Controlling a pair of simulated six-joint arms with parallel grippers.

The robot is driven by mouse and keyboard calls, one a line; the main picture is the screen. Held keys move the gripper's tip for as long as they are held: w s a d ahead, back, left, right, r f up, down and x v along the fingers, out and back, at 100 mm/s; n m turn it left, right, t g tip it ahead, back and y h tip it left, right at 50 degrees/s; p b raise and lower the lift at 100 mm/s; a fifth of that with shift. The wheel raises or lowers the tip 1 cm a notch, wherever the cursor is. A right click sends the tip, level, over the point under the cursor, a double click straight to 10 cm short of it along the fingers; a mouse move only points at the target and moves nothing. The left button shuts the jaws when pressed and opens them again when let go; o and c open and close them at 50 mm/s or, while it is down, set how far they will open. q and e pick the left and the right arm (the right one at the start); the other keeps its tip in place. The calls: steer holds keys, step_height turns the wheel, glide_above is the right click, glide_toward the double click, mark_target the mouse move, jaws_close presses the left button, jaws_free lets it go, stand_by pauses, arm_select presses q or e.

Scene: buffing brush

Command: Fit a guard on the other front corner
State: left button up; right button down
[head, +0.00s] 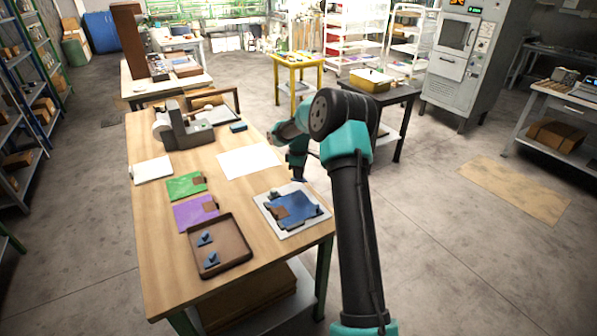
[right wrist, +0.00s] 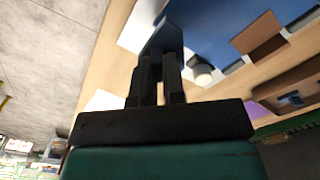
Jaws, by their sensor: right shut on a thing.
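A blue plate (head: 292,208) with brown patches lies on a white board (head: 275,221) at the table's right side. It also shows at the upper right of the right wrist view (right wrist: 215,25). My right gripper (head: 298,174) is just beyond the board, near the table's right edge. In the right wrist view its fingers (right wrist: 157,80) are shut on a small blue guard (right wrist: 163,38), close beside the plate; I cannot tell if they touch. A pale round piece (right wrist: 199,70) sits at the plate's edge. Two blue guards (head: 206,238) (head: 211,259) lie in the brown tray (head: 247,250). My left gripper is not in view.
A green card (head: 184,187), a purple card (head: 190,214) and white sheets (head: 248,162) lie flat on the wooden table (head: 150,262). A grey machine (head: 183,130) stands at the far end. A dark table with a yellow bin (head: 371,80) stands behind my right arm.

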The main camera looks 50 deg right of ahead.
mark_target(298, 191)
steer(key=shift+f, duration=2.45)
steer(key=shift+f, duration=0.6)
stand_by(0.5)
steer(key=shift+s+a, duration=0.15)
steer(key=shift+a, duration=0.05)
stand_by(0.7)
steer(key=c, duration=0.6)
jaws_free()
steer(key=shift+c, duration=0.2)
steer(key=shift+r, duration=3.5)
